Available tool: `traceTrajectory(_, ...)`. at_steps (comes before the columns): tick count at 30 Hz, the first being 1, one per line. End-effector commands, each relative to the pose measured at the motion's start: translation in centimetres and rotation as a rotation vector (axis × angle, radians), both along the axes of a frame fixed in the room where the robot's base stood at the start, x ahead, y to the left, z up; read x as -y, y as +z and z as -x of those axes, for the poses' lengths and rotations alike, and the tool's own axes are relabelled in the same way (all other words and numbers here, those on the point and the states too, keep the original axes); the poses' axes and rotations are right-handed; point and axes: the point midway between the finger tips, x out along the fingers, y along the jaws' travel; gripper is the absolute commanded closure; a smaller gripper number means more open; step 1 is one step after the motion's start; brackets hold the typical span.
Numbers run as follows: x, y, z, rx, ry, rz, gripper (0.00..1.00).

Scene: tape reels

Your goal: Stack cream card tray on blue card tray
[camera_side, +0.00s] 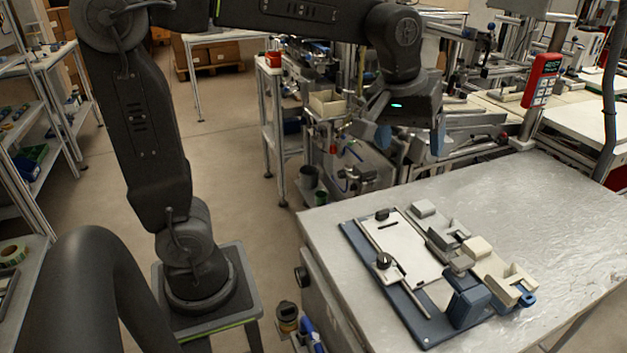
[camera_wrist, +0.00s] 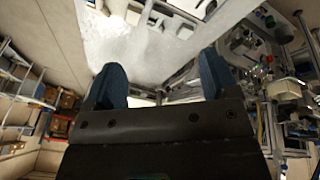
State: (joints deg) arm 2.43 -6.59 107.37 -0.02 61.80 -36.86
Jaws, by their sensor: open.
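In the side view a cream, open-topped tray-like piece (camera_side: 505,278) lies at the right of the fixture on the metal table. A dark blue block-like piece (camera_side: 468,304) stands just left of it, near the front edge of the board. Which pieces are the card trays is hard to tell at this size. My gripper (camera_side: 410,142) is open and empty, high above and behind the table's far left corner, well apart from both pieces. Its two blue fingers also show in the wrist view (camera_wrist: 160,78), spread with nothing between them.
A blue board (camera_side: 415,322) carries a white plate (camera_side: 405,250) with dark knobs and a rod. More cream and grey blocks (camera_side: 477,247) crowd its right side. The metal table (camera_side: 570,195) is clear behind and to the right. A red handheld device (camera_side: 541,80) stands at the back.

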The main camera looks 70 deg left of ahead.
Motion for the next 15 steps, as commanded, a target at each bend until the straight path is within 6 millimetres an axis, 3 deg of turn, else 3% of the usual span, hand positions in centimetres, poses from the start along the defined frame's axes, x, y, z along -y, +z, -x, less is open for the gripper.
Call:
traceTrajectory(1,-0.3,0.2,2.5,0.031,-0.068,-0.024,0.2)
traceTrajectory(6,-1.1,-1.4,9.3,0.111,-0.298,-0.118,0.2)
traceTrajectory(10,-1.4,-3.2,13.0,0.156,-0.437,-0.185,0.2)
traceTrajectory(15,-1.5,-4.9,15.3,0.183,-0.534,-0.237,0.2)
